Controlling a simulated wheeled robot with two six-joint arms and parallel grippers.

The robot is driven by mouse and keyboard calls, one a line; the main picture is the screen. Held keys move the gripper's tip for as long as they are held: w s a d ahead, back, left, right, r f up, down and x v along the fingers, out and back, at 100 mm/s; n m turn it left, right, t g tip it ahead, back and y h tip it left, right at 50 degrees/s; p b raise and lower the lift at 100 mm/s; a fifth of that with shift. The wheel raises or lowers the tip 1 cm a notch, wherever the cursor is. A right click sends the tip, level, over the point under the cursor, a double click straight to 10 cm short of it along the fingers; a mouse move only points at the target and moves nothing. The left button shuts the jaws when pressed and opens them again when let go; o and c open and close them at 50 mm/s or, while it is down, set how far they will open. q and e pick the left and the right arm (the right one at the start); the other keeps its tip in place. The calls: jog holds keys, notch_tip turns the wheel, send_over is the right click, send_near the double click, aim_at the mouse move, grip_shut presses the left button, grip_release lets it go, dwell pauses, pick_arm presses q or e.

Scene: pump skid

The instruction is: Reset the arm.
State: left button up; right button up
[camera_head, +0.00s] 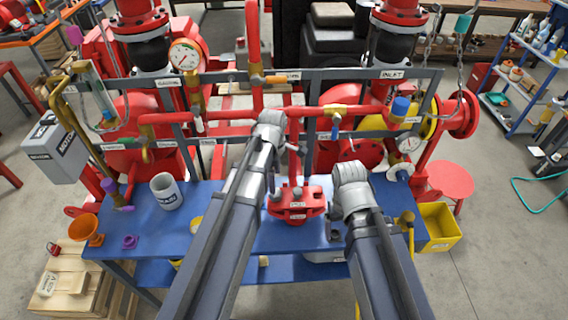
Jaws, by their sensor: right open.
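Both of my arms rise from the bottom edge over the blue bench (215,195). My left arm's wrist ends in front of the red pipework; its fingers are too small and hidden to read. My right arm's wrist is bent over the bench, right of a red flanged housing (297,208). My right gripper (334,214) is small beside this wrist and partly hidden by it. It is open, and I see nothing held in it.
Red pipes, valves and a gauge (184,55) crowd behind. A yellow bin (438,226) and red stool (450,180) stand right; the floor beyond is mostly clear.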

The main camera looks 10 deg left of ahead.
pick_arm(q)
jog(key=shift+f, duration=0.15)
notch_tip(320, 180, down, 8)
jog(key=b, duration=0.8)
jog(key=shift+r+m, duration=0.25)
jog(key=shift+m, duration=0.15)
